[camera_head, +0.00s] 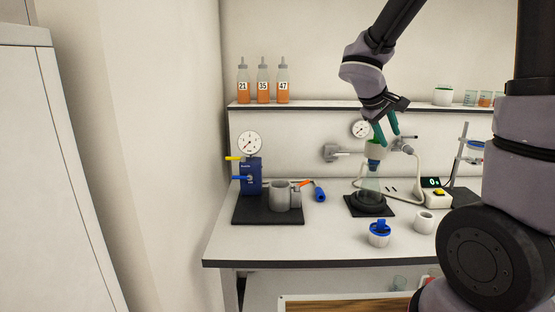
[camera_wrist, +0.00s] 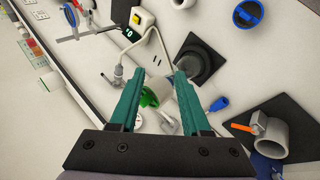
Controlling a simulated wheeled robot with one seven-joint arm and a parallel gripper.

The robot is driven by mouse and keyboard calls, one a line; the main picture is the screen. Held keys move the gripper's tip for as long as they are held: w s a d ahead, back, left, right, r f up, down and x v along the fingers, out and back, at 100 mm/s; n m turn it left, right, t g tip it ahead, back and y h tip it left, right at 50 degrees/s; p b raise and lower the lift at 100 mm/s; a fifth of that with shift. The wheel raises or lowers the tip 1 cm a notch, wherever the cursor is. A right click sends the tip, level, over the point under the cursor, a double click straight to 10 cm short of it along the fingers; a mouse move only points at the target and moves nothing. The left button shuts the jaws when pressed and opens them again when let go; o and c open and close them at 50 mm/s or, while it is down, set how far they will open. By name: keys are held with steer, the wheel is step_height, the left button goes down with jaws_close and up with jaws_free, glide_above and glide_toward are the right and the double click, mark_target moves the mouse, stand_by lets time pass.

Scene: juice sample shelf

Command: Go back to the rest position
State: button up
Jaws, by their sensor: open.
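My gripper (camera_head: 388,130) is open in the head view, with its teal fingers pointing down over the bench. Its fingers also show in the wrist view (camera_wrist: 160,76), spread apart.
An upper shelf (camera_head: 330,105) holds numbered orange bottles (camera_head: 263,86) at left and small beakers at right. On the bench (camera_head: 330,240) are a blue pump (camera_head: 251,178), a grey cup (camera_head: 281,198), a blue-topped jar (camera_head: 380,236) and a white cup (camera_head: 424,222). The front left bench is clear.

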steer(key=s+a+r+m+t+y, duration=0.1)
steer(key=s+r+m+y, duration=0.3)
steer(key=s, duration=0.5)
steer(key=s+a+r+m+t+y, duration=0.1)
steer(key=s+a+r+m+y, duration=0.3)
steer(key=s, duration=0.5)
step_height(320, 180, up, 3)
steer(key=shift+a+f+m+t+y, duration=0.1)
steer(key=shift+a+m+t+y, duration=0.1)
steer(key=shift+m+t+y, duration=0.1)
